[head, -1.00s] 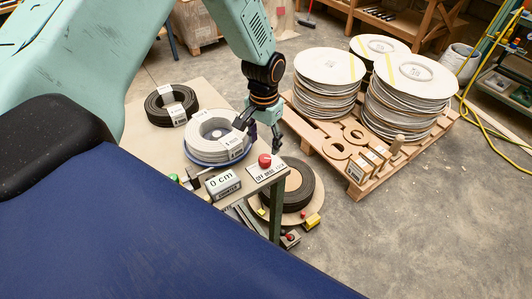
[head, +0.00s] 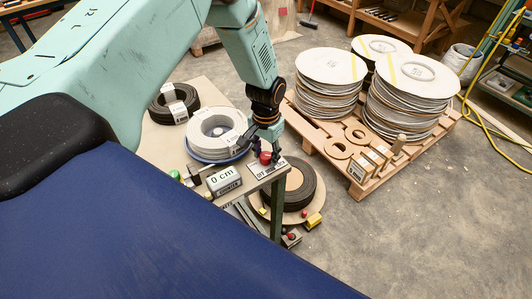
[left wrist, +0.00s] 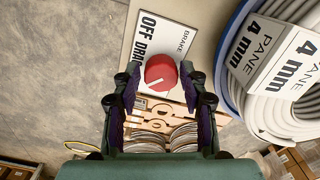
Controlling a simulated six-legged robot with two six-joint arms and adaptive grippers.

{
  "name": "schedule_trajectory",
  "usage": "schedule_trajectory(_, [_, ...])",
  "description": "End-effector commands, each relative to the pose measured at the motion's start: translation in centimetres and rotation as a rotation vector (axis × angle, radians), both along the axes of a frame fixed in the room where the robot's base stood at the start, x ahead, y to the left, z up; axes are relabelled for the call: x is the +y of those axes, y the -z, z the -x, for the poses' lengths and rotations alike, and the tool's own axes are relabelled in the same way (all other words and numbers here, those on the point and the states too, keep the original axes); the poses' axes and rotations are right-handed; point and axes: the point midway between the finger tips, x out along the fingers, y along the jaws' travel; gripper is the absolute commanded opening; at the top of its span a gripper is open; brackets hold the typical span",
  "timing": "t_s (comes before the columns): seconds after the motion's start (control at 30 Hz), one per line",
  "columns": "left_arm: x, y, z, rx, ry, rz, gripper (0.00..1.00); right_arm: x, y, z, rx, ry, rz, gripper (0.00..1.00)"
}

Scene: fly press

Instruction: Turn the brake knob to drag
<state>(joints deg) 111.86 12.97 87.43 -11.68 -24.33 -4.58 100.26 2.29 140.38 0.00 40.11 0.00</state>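The red brake knob (head: 265,158) sits on a white label plate (head: 262,172) at the corner of the bench. In the left wrist view the knob (left wrist: 160,73) is round, with a short white mark on its lower part. The plate (left wrist: 147,38) reads BRAKE, OFF and DRAG, with the rest partly hidden. My left gripper (head: 269,154) is over the knob, pointing down. In the wrist view its dark fingers (left wrist: 160,70) are open, one on each side of the knob; I cannot tell whether they touch it. My right gripper is not in view.
A white coil (head: 215,127) on a blue dish lies close beside the gripper. A dark coil (head: 172,98) is behind it. A counter box (head: 222,181) reading 0 cm and a green button (head: 174,174) are to the left. A pallet (head: 358,185) with reels stands right.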

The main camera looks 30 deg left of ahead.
Motion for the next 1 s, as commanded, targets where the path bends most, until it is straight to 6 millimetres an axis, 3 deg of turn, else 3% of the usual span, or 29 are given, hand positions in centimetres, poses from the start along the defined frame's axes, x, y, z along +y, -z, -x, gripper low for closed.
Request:
schedule_trajectory(0.43, [0.01,-0.01,0.06,0.002,0.000,0.000,0.03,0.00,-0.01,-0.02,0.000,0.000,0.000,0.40])
schedule_trajectory(0.73, [0.02,-0.02,0.07,0.002,0.051,0.000,0.03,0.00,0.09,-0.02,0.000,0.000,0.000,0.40])
schedule_trajectory(1.0, [0.04,-0.01,0.06,0.002,0.233,0.000,0.03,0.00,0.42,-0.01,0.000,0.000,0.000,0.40])
